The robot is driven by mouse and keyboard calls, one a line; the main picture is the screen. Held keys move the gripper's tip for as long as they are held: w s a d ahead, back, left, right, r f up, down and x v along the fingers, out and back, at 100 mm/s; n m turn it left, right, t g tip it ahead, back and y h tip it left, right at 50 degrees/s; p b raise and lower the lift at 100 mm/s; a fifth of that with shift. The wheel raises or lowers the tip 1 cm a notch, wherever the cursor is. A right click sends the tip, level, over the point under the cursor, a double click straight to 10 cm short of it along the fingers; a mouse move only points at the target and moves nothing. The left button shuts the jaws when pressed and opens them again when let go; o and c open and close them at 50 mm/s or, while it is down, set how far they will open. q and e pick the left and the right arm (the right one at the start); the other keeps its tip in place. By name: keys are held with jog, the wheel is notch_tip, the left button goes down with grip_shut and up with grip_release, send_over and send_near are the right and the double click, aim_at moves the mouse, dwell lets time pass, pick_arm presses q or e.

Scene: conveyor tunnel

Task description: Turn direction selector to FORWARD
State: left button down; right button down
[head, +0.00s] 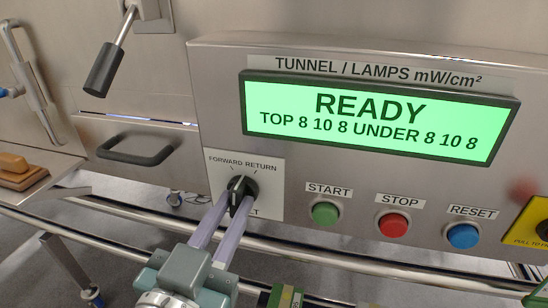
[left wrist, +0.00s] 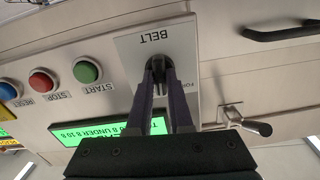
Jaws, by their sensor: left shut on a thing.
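The direction selector (head: 250,185) is a black knob on a white plate marked FORWARD and RETURN on the steel panel, with FORWARD on the left and RETURN on the right. A pale mark shows on the knob near its top, but I cannot tell exactly which label it points to. My left gripper (head: 236,203) reaches up from below with its two pale purple fingers shut on the knob. In the left wrist view the knob (left wrist: 158,63) sits between the fingertips, below the upside-down word BELT. The fingers hide part of the plate.
The green display (head: 370,118) reads READY. Right of the selector are the START (head: 325,213), STOP (head: 393,225) and RESET (head: 463,236) buttons. A rail (head: 370,262) runs below the panel. A drawer handle (head: 135,152) and a black-gripped lever (head: 104,70) are at left.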

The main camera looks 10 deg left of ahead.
pick_arm(q)
jog(key=n, duration=0.3)
jog(key=shift+n+p, duration=0.3)
jog(key=shift+n, duration=1.8)
jog(key=c, duration=0.8)
grip_release()
jog(key=shift+s, duration=0.1)
jog(key=s, duration=0.9)
jog(key=shift+s+a, duration=0.15)
jog(key=shift+s, duration=0.2)
